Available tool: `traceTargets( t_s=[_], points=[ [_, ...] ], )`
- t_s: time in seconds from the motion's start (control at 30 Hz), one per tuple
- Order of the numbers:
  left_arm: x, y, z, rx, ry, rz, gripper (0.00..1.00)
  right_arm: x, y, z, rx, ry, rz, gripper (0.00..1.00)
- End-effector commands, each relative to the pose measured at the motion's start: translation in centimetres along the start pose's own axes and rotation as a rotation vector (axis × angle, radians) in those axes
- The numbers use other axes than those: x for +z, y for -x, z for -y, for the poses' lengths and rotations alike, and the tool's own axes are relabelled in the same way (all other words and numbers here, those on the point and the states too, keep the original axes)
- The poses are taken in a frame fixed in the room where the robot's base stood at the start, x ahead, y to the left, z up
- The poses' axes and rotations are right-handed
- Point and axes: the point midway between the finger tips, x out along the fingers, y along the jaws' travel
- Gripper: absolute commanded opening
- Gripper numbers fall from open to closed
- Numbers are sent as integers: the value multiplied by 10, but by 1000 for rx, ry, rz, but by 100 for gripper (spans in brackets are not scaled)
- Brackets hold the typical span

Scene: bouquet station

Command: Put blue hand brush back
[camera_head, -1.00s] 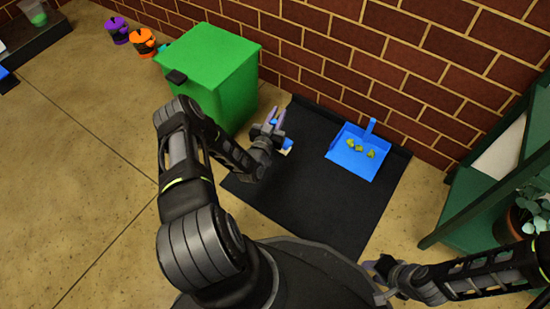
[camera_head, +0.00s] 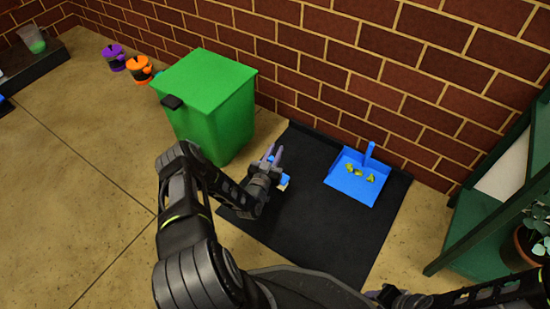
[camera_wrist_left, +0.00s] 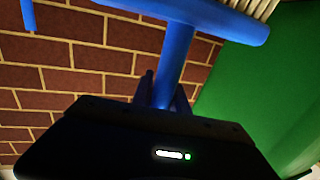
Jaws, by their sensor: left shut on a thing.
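My left gripper (camera_head: 272,160) is shut on the blue hand brush (camera_head: 284,181) above the left part of the black mat (camera_head: 330,228). In the head view the gripper hides most of the brush. In the left wrist view the blue handle (camera_wrist_left: 176,58) runs up from between the fingers to a wider blue head with pale bristles (camera_wrist_left: 262,8). The blue dustpan (camera_head: 345,182) lies on the mat to the right, with several yellow-green bits (camera_head: 360,171) in it. My right gripper (camera_head: 374,295) shows only partly at the bottom edge, and its jaws are unclear.
A green bin (camera_head: 212,110) stands left of the mat by the brick wall (camera_head: 340,70). Orange (camera_head: 138,68) and purple (camera_head: 114,58) containers stand farther left. A green shelf (camera_head: 480,235) with a plant (camera_head: 540,225) is at the right. The left floor is clear.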

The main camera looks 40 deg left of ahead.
Motion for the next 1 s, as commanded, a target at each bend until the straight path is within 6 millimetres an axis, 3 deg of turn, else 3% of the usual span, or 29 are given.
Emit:
traceTargets(
  t_s=[0.1, 0.2, 0.6, 0.63, 0.87, 1.0],
  points=[
    [24, 0, 0, -1, 1, 1, 0, -1, -14, -5, -2, -2, -1, 36],
    [33, 0, 0, -2, 1, 1, 0, -2, -17, -7, -3, -3, -2, 36],
    [34, 0, 0, -1, 0, 0, 0, -2, -15, -6, -3, -2, -2, 36],
    [34, 0, 0, -1, 0, 1, 21, -2, -15, -6, -3, -2, -2, 36],
    [34, 0, 0, -1, 0, 1, 40, -2, -15, -6, -3, -2, -1, 36],
    [34, 0, 0, -1, 0, 1, 41, -2, -15, -6, -3, -2, -1, 36]
  ],
)
